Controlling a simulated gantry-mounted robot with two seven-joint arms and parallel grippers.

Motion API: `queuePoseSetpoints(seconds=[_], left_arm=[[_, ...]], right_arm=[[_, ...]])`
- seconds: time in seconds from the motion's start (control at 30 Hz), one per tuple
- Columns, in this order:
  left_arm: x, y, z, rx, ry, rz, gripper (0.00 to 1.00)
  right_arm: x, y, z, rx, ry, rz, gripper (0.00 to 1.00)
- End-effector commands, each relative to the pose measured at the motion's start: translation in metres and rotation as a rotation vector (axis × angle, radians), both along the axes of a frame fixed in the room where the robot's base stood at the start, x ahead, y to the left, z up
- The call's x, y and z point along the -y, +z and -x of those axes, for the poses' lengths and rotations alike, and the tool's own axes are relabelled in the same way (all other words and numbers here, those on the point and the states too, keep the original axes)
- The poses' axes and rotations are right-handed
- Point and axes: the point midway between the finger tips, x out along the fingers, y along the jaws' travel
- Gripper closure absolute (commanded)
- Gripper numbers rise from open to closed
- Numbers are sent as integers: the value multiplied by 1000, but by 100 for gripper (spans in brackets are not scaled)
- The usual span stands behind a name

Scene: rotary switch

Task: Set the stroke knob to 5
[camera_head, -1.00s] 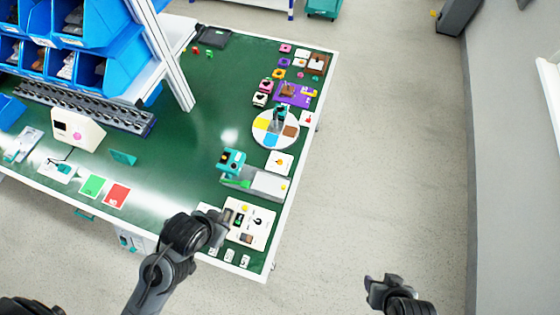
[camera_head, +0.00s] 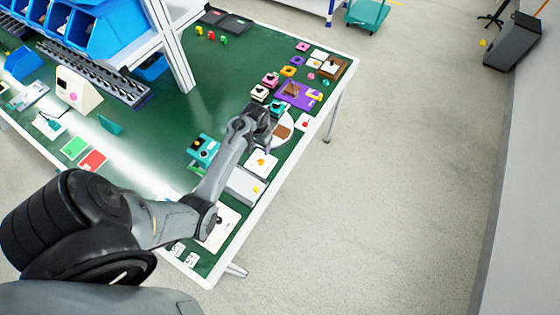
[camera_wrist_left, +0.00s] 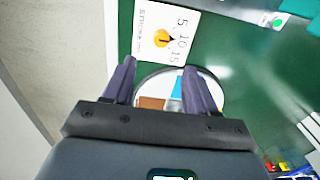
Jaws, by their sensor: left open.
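The stroke knob (camera_wrist_left: 164,38) is a small yellow and black dial on a white card (camera_wrist_left: 150,20) printed 5, 10 and 15. In the wrist view its pointer seems to face the 10 side. In the head view the white card (camera_head: 261,164) lies near the right table edge, below the round disc. My left gripper (camera_head: 262,112) is over the round disc, beyond the card. In the wrist view its open, empty fingers (camera_wrist_left: 158,68) are apart, with the knob ahead of them and not between them. My right gripper is out of view.
A round multicoloured disc (camera_head: 284,143) is partly hidden by my left gripper. A grey box (camera_head: 245,186) and a teal device (camera_head: 203,150) stand near the card. A purple board (camera_head: 298,95) lies beyond. The table's middle is clear green.

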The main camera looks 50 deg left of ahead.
Motion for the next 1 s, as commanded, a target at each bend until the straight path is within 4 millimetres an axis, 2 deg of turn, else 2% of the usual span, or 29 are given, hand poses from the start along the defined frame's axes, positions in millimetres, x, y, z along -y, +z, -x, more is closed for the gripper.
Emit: queuePoseSetpoints(seconds=[0.17, 0.6, 0.8, 1.0], left_arm=[[-1, -20, 0, -5, 4, 6, 43], [0, -87, 0, -3, 4, 4, 43], [-1, -102, 0, -3, 3, 4, 43], [-1, -106, 0, -1, 3, 3, 43]], right_arm=[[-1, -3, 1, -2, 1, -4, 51], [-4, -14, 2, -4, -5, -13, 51], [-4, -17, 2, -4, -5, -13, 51], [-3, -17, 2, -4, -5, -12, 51]])
